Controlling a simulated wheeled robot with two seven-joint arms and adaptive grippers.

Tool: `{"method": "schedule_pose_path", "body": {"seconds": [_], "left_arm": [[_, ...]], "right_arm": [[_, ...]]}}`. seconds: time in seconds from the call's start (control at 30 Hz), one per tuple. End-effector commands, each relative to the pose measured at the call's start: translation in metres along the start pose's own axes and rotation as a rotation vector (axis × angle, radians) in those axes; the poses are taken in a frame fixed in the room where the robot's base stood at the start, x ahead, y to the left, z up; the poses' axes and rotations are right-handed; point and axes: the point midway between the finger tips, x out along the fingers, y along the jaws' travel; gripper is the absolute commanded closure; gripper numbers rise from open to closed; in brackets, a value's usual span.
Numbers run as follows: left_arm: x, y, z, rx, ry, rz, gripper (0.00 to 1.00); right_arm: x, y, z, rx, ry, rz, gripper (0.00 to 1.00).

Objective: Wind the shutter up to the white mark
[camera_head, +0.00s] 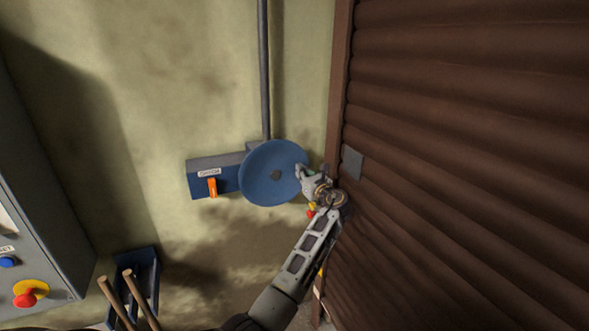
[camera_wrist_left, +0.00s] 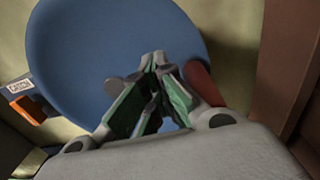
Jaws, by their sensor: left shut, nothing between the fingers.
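The brown ribbed shutter (camera_head: 450,160) fills the right side of the head view. I cannot make out a white mark on it. A blue disc-shaped wheel (camera_head: 268,172) is mounted on the wall left of the shutter; it also fills much of the left wrist view (camera_wrist_left: 90,45). My left gripper (camera_head: 302,173) is at the wheel's right edge, its fingers shut and empty in the left wrist view (camera_wrist_left: 156,65). A red handle (camera_wrist_left: 202,82) shows just right of the fingers, partly hidden by them. I cannot tell whether they touch it. My right gripper is not in view.
A blue box (camera_head: 225,164) with an orange catch lever (camera_head: 212,188) sits left of the wheel. A grey panel (camera_head: 40,190) with a red button (camera_head: 27,299) stands far left. A blue holder (camera_head: 147,273) with wooden handles is below. A pipe (camera_head: 264,70) rises above the wheel.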

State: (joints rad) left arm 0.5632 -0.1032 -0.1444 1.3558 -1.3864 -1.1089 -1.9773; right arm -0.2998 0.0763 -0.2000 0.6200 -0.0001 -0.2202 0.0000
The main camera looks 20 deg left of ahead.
Motion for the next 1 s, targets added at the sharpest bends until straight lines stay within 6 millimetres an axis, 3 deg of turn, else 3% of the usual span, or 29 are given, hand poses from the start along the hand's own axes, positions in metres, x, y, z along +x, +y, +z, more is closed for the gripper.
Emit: {"method": "schedule_pose_path", "body": {"seconds": [0.03,0.07,0.63,1.0], "left_arm": [[-0.009,-0.020,-0.001,-0.011,-0.004,-0.051,1.00],[-0.009,-0.020,-0.004,-0.010,-0.004,-0.051,1.00],[-0.009,-0.012,-0.051,-0.005,0.001,-0.050,1.00],[-0.020,-0.011,-0.053,-0.001,0.004,-0.050,1.00]], "right_arm": [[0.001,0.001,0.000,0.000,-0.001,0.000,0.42],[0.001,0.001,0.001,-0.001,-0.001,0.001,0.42],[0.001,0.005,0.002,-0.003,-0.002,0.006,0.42],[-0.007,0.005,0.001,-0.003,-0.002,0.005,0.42]]}}
